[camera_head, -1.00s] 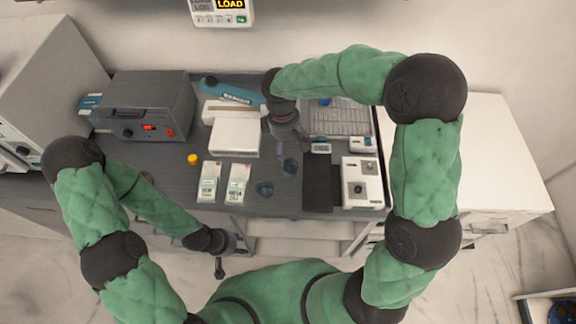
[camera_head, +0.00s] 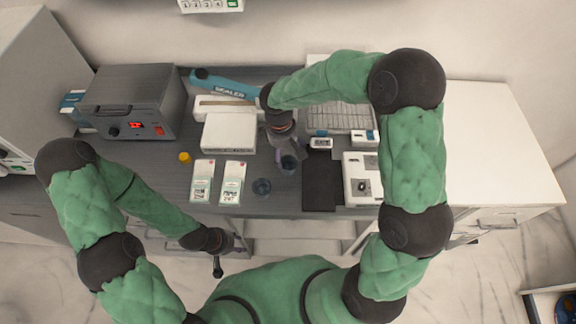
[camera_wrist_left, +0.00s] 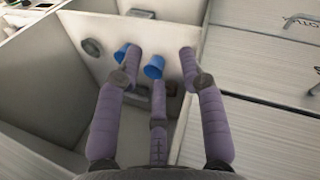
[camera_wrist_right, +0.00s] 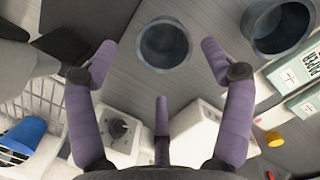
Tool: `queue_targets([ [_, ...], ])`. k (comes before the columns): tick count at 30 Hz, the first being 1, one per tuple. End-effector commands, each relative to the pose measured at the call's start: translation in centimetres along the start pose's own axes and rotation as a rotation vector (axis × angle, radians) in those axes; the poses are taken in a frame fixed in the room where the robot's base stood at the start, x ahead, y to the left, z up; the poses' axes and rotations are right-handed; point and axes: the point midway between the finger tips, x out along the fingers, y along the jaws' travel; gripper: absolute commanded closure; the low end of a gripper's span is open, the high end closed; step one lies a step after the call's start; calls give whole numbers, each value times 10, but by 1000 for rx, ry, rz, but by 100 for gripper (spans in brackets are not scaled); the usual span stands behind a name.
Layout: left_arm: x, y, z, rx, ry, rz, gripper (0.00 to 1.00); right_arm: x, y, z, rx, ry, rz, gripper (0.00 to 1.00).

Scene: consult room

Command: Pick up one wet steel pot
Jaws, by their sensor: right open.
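Two small dark steel pots stand on the grey worktop. One pot (camera_head: 288,164) is just beyond the fingertips of my right gripper (camera_head: 287,153); the other pot (camera_head: 262,187) is nearer the front edge. In the right wrist view, the first pot (camera_wrist_right: 164,46) lies between and ahead of the spread fingers of my right gripper (camera_wrist_right: 158,58), with no contact visible. The second pot (camera_wrist_right: 280,27) is at upper right. I cannot tell which pot is wet. My left gripper (camera_head: 238,244) is open and empty, low in front of the worktop; its spread fingers (camera_wrist_left: 158,62) show in the left wrist view.
A white box (camera_head: 230,135), two labelled packets (camera_head: 232,183), a yellow cap (camera_head: 185,157) and a dark mat (camera_head: 319,190) are close by. A wire rack (camera_head: 342,118) stands behind right.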

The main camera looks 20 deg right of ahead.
Motion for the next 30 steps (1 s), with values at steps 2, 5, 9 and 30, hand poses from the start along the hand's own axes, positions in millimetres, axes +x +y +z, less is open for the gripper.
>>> queue_targets([
  [2,2,-1,0,0,0,0,60,6,-2,1,-1,-2,-1,18],
  [5,5,-2,0,0,0,0,60,19,-5,2,-3,-3,-2,18],
  [9,10,-4,0,0,0,0,60,40,-8,4,-1,-3,-3,18],
  [30,11,-4,0,0,0,0,60,50,-8,3,-1,0,-1,77],
])
